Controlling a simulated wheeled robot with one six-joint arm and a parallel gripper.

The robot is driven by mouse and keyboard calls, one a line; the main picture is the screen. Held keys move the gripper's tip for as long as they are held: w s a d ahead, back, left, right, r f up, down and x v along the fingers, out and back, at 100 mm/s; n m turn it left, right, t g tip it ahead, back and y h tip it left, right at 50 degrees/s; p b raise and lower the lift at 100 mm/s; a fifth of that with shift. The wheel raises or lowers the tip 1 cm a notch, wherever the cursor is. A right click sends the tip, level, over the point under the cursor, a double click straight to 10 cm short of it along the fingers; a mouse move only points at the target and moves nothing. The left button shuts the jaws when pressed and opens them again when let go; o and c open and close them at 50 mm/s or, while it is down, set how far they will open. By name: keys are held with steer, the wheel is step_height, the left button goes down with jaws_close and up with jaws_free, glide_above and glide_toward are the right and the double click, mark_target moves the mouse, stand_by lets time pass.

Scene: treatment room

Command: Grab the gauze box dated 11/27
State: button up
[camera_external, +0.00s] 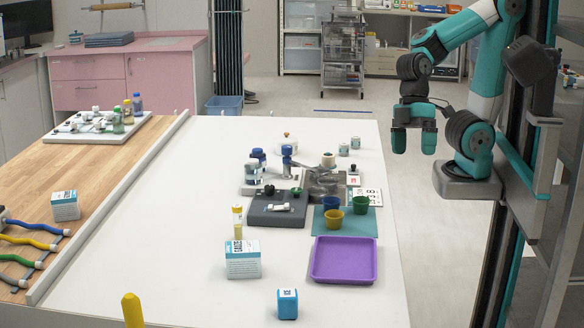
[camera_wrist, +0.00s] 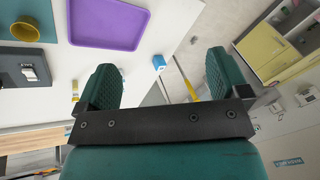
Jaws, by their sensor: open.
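Two white and teal boxes look like gauze boxes in the external view. One box (camera_external: 243,260) stands on the white table left of the purple tray. The other box (camera_external: 65,206) stands on the wooden surface at the left. I cannot read a date on either. My gripper (camera_external: 414,141) is open and empty, pointing down beyond the table's right edge, far from both boxes. In the wrist view my gripper (camera_wrist: 160,76) has its two green fingers wide apart with nothing between them nearby. Neither box can be made out in the wrist view.
A purple tray (camera_external: 343,261) and a small blue cube (camera_external: 287,304) are near the table's front. A teal mat (camera_external: 368,225) with cups, a dark device (camera_external: 268,215) and several jars crowd the middle. A raised strip (camera_external: 110,200) divides white table from wood.

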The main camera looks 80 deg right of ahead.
steer(key=w+a+f+m+t+h+b, duration=0.1)
steer(key=w+f, duration=0.1)
steer(key=w, duration=0.7)
steer(key=w+a+f+m+t+h+b, duration=0.1)
steer(key=w+a+f+m+b, duration=0.1)
steer(key=w, duration=0.7)
steer(key=m+t+h+b, duration=0.1)
steer(key=m+t+b, duration=0.1)
glide_toward(246, 246)
steer(key=x, duration=0.2)
steer(key=p+x, duration=0.1)
steer(key=x, duration=0.1)
steer(key=p+x, duration=0.1)
steer(key=x, duration=0.1)
steer(key=shift+s+f, duration=0.15)
steer(key=shift+s, duration=0.1)
steer(key=shift+w+p+x, duration=0.15)
steer(key=shift+p+x, duration=0.3)
steer(key=shift+x, duration=1.05)
steer(key=shift+w+p+x, duration=0.15)
steer(key=shift+p+x, duration=0.3)
steer(key=shift+x, duration=1.05)
steer(key=shift+a, duration=0.1)
steer(key=c, duration=1)
